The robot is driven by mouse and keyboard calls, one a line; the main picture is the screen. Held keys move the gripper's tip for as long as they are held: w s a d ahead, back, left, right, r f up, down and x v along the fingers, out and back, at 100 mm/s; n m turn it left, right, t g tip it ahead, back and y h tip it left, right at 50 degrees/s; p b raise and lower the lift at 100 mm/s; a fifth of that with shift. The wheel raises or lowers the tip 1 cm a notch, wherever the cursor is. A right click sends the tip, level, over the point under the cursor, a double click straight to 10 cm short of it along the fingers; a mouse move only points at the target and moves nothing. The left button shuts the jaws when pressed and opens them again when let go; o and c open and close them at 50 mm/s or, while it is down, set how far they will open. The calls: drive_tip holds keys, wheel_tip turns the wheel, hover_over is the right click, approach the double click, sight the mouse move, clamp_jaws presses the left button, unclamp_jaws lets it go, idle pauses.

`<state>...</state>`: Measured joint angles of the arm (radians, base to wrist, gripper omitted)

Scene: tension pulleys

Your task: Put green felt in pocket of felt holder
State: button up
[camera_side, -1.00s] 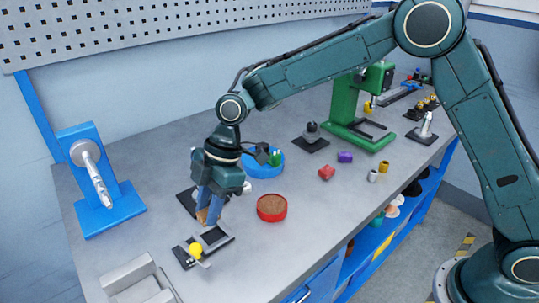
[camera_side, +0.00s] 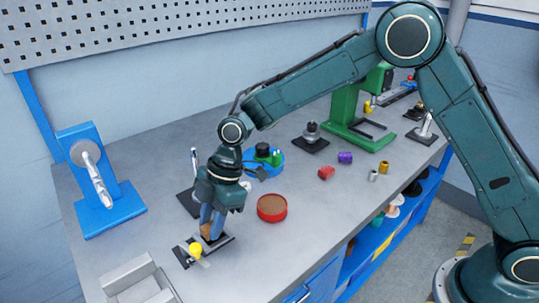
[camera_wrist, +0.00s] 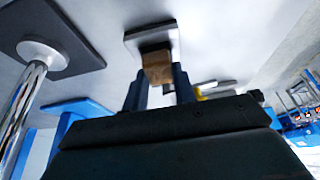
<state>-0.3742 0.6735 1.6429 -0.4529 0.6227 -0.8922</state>
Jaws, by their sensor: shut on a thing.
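My gripper (camera_side: 212,232) is shut on a small tan-brown block (camera_wrist: 158,68), whose lower end points down at a dark holder (camera_side: 222,246) with a yellow knob (camera_side: 196,249). In the wrist view the block sits between my two fingers, against a dark opening in a light-edged plate (camera_wrist: 132,38). I cannot tell whether the block is inside the opening or just above it. No green shows on the held block. Green pieces (camera_side: 276,156) stand on a round blue dish behind my gripper, and I cannot tell whether any is felt.
A red round dish (camera_side: 272,208) stands right of my gripper. A metal post on a dark base (camera_side: 188,203) stands close behind it. A blue stand (camera_side: 98,209) is at left and a grey block fixture (camera_side: 137,281) in front.

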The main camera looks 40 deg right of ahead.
drive_tip(key=shift+f, duration=0.25)
drive_tip(key=o, duration=0.9)
drive_tip(key=shift+r, duration=0.15)
drive_tip(key=shift+d+r, duration=0.1)
drive_tip(key=shift+r, duration=0.75)
drive_tip(key=shift+v, duration=5.65)
drive_tip(key=shift+d, duration=0.1)
